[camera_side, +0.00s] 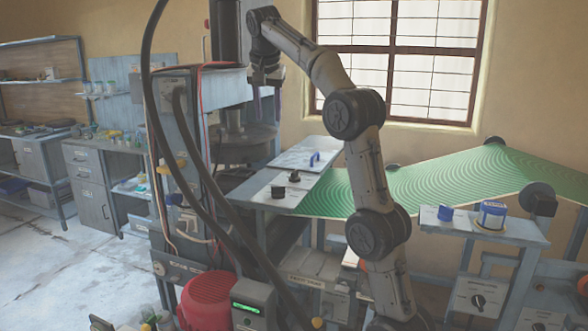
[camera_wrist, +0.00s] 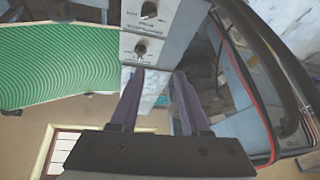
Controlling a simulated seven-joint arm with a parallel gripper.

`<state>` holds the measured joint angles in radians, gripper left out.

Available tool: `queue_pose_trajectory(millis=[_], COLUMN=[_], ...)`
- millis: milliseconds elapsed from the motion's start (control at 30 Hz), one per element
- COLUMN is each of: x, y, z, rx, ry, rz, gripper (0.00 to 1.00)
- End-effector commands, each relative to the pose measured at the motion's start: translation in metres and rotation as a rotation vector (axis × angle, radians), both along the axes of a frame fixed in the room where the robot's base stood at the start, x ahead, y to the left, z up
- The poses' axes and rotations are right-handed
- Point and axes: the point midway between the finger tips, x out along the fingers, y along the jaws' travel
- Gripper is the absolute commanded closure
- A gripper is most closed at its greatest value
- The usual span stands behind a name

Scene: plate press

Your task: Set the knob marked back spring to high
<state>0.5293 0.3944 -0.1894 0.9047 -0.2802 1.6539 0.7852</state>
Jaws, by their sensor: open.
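Two black knobs sit on a pale panel (camera_side: 268,196) in the side view, a nearer one (camera_side: 278,191) and a farther one (camera_side: 293,176). In the wrist view they show on labelled plates, one at the top edge (camera_wrist: 149,10) and one below it (camera_wrist: 140,49). The lettering and pointer settings are too small to read, so I cannot tell which knob is back spring. My gripper (camera_side: 267,108) hangs above and a little left of the panel, fingers down. In the wrist view its two purple fingers (camera_wrist: 158,74) are apart with nothing between them, short of the lower knob.
A blue handle (camera_side: 314,158) stands on the plate behind the knobs. A green ridged sheet (camera_side: 400,190) lies to the right. The press column and dark hoses (camera_side: 185,130) stand left of my gripper. Another knob (camera_side: 478,302) is at lower right, under a shelf with blue items (camera_side: 492,215).

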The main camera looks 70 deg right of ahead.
Motion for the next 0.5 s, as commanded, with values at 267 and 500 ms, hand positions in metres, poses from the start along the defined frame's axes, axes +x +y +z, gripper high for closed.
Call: queue_pose_trajectory(millis=[267,500], x=[0.006,-0.004], y=[-0.1,-0.12], z=[-0.062,-0.084], rx=[0.034,0.054], ry=[0.068,0.094], rz=[-0.164,-0.2], gripper=[0.54,0.54])
